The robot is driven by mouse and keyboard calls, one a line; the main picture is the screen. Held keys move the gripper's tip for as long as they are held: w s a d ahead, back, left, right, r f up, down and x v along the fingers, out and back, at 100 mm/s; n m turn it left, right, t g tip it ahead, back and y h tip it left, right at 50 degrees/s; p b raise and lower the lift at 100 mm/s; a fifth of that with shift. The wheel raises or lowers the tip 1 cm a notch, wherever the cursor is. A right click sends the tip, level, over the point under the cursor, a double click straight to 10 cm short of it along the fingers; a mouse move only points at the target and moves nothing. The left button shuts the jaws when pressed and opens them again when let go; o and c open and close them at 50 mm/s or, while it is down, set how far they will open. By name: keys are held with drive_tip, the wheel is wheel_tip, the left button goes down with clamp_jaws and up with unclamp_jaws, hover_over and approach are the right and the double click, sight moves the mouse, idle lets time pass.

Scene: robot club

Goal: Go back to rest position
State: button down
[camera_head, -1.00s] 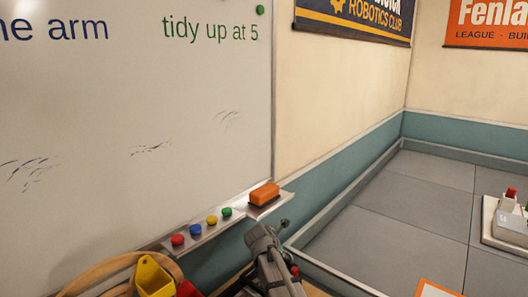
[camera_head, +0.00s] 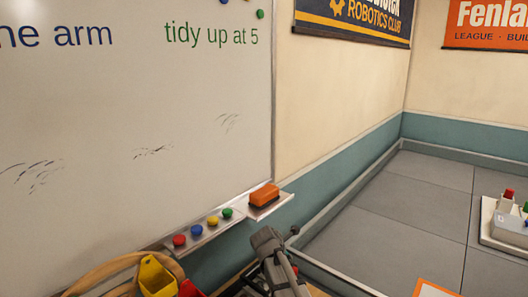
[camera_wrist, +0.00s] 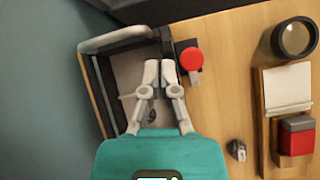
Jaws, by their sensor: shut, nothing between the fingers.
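My gripper (camera_wrist: 151,72) shows in the wrist view with its pale fingers together and nothing between them. It is above a grey metal-framed item (camera_wrist: 120,45) at the left edge of a wooden surface (camera_wrist: 225,70). A round red knob or button (camera_wrist: 191,59) is just right of the fingertips.
An orange eraser (camera_head: 264,195) and several coloured magnets (camera_head: 213,221) sit on the whiteboard tray. In the wrist view, a round dark-rimmed item (camera_wrist: 294,39) and a red-and-grey block (camera_wrist: 297,138) are at the right. The grey floor area (camera_head: 400,215) has clear room.

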drive_tip(key=s+d+m+g+y+p, duration=0.2)
drive_tip(key=s+d+m, duration=0.2)
drive_tip(key=s+m, duration=0.7)
drive_tip(key=s+d+m+g+y+p, duration=0.2)
drive_tip(key=s+d+m, duration=0.3)
drive_tip(key=s+m, duration=0.6)
drive_tip(key=r+m+g, duration=0.1)
drive_tip(key=m, duration=0.2)
drive_tip(key=shift+d+y, duration=0.2)
drive_tip(key=shift+y, duration=0.2)
idle(1.1)
